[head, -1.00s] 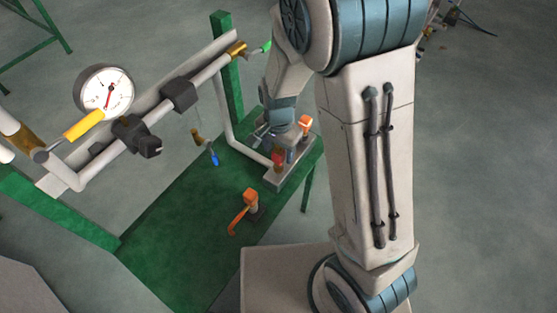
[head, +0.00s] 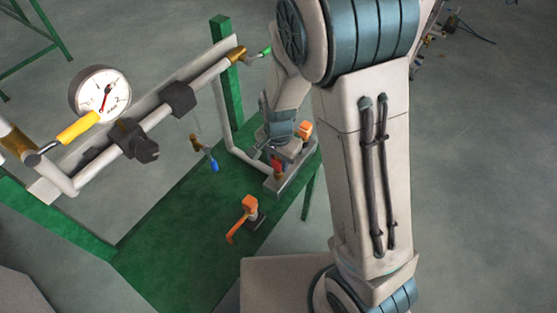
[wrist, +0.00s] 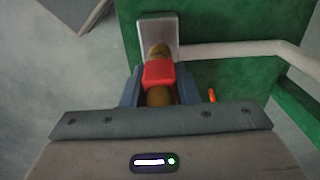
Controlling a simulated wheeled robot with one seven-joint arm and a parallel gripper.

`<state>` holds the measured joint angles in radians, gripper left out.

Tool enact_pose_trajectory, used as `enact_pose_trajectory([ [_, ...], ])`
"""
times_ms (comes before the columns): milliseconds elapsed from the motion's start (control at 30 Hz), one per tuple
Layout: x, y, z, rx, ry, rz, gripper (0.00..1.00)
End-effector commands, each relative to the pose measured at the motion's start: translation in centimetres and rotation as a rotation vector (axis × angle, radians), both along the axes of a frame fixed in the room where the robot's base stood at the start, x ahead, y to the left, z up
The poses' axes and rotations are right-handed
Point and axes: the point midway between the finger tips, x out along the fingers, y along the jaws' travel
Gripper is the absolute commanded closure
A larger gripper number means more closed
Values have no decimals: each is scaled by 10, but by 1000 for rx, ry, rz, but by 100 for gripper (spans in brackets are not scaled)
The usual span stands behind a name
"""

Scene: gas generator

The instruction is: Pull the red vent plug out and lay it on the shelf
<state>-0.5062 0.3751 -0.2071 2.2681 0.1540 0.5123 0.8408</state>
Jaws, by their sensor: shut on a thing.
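The red vent plug (wrist: 160,74) sits between the blue-grey fingers of my gripper (wrist: 160,86) in the wrist view, with the fingers shut on it. Brass-coloured parts (wrist: 160,50) show above and below the red part. The brass above lies in line with a pale grey block (wrist: 158,28); I cannot tell whether the plug is still seated. In the head view the red plug (head: 276,165) is small and partly hidden under my gripper (head: 280,152), at the far right end of the green shelf (head: 185,230).
A white pipe (head: 232,140) runs down beside the plug. Orange-handled valves stand near the gripper (head: 304,130) and on the shelf (head: 249,207). A gauge (head: 101,92) and upper pipework are at left. The shelf's left and front parts are clear.

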Motion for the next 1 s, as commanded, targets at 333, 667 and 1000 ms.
enact_pose_trajectory([
  [333,1,0,13,1,-2,0,100],
  [667,1,0,23,1,-2,0,100],
  [1000,1,0,33,1,-2,0,100],
])
